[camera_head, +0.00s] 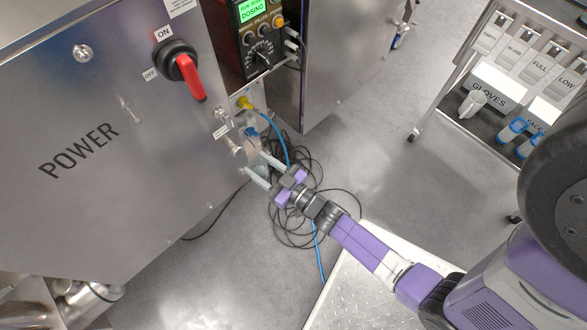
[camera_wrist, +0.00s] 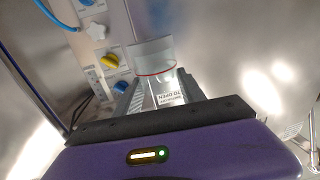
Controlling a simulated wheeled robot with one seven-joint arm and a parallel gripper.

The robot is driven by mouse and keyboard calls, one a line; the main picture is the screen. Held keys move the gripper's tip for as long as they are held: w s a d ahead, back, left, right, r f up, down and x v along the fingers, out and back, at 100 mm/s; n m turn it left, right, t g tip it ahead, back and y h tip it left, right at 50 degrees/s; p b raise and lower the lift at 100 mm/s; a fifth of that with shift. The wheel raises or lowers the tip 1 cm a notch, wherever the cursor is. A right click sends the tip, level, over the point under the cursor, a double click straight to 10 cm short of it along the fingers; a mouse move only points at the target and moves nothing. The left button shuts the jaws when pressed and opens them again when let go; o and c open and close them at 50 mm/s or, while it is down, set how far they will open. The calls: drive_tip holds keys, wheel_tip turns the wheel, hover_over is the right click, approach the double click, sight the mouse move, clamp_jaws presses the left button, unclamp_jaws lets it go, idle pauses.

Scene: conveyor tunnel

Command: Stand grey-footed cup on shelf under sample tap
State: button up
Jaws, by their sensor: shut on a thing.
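My gripper (camera_head: 263,170) is shut on a clear cup (camera_wrist: 158,88) beside the corner of the steel cabinet. In the wrist view the cup sits between my two grey fingers, with a red line near its rim. Its foot is hidden, so I cannot tell the foot's colour. In the head view a blue-handled fitting (camera_head: 252,132), possibly the sample tap, is on the cabinet just above my fingertips. I cannot make out the shelf under it, nor whether the cup touches anything.
The steel cabinet (camera_head: 80,190) fills the left, with a red power switch (camera_head: 190,75). A blue hose and black cables (camera_head: 290,225) lie on the floor by my gripper. A cart (camera_head: 450,105) at upper right holds a whitish cup (camera_head: 474,103) and blue-coloured cups (camera_head: 513,130).

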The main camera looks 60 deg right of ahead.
drive_tip(key=s+d+f+m+h+b, duration=0.1)
drive_tip(key=s+d+f+b, duration=0.15)
drive_tip(key=f+b, duration=0.55)
drive_tip(key=s+d+f+h+b, duration=0.1)
drive_tip(key=d+f+b, duration=0.3)
drive_tip(key=f, duration=0.5)
drive_tip(key=s+d+f+m+b, duration=0.1)
drive_tip(key=s+d+f+b, duration=0.1)
drive_tip(key=f+b, duration=0.65)
drive_tip(key=b+x, duration=0.2)
drive_tip(key=x, duration=0.4)
drive_tip(key=f+b+x, duration=0.1)
drive_tip(key=b+x, duration=0.1)
drive_tip(key=x, duration=0.5)
drive_tip(key=d+f+b+x, duration=0.1)
drive_tip(key=b+x, duration=0.1)
drive_tip(key=x, duration=0.4)
drive_tip(key=shift+w+r, duration=0.1)
drive_tip(key=shift+w, duration=0.1)
drive_tip(key=shift+b+x, duration=0.6)
drive_tip(key=shift+x, duration=0.45)
drive_tip(key=shift+s, duration=0.1)
drive_tip(key=shift+d+f, duration=0.1)
drive_tip(key=shift+f, duration=0.25)
drive_tip(key=o, duration=1.4)
